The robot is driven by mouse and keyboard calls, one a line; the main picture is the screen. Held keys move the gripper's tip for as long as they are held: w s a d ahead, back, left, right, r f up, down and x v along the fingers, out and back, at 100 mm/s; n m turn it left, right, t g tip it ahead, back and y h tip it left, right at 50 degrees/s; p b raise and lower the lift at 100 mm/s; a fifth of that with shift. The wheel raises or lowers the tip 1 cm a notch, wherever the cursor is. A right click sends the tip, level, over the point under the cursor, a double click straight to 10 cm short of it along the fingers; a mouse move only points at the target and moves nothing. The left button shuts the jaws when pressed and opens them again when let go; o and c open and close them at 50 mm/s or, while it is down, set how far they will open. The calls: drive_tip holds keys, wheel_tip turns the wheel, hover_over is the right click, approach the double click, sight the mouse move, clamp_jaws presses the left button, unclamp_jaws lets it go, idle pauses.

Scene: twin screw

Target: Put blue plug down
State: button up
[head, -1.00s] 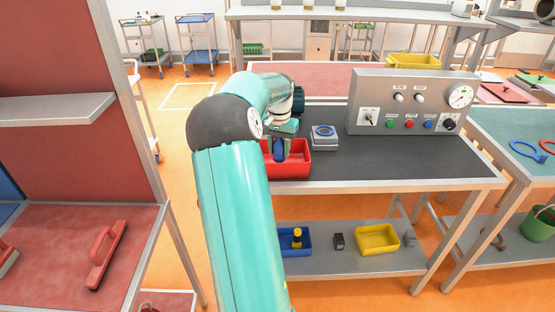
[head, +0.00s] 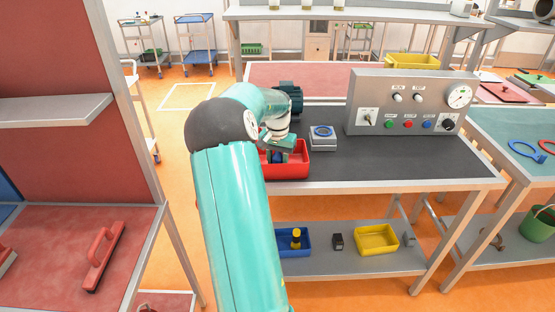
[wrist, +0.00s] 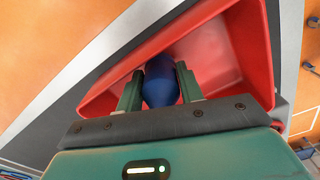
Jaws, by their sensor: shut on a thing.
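The blue plug (wrist: 161,82) is between the two green fingers of my gripper (wrist: 160,88) in the wrist view. My gripper is shut on it. In the head view my gripper (head: 277,157) is over the red tray (head: 297,171), with its fingers down inside the tray walls. The plug shows there only as a small dark blue patch (head: 277,156). The red tray also shows in the wrist view (wrist: 245,50), its walls around the plug. Whether the plug touches the tray floor I cannot tell.
The tray stands at the left front of the dark bench top (head: 400,160). A grey block with a blue ring (head: 323,138) stands just right of it. A control panel (head: 411,102) stands behind. Blue (head: 284,246) and yellow (head: 376,240) trays are on the lower shelf.

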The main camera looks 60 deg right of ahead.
drive_tip(key=o, duration=1.2)
wheel_tip(320, 180, up, 12)
drive_tip(key=shift+r, duration=0.6)
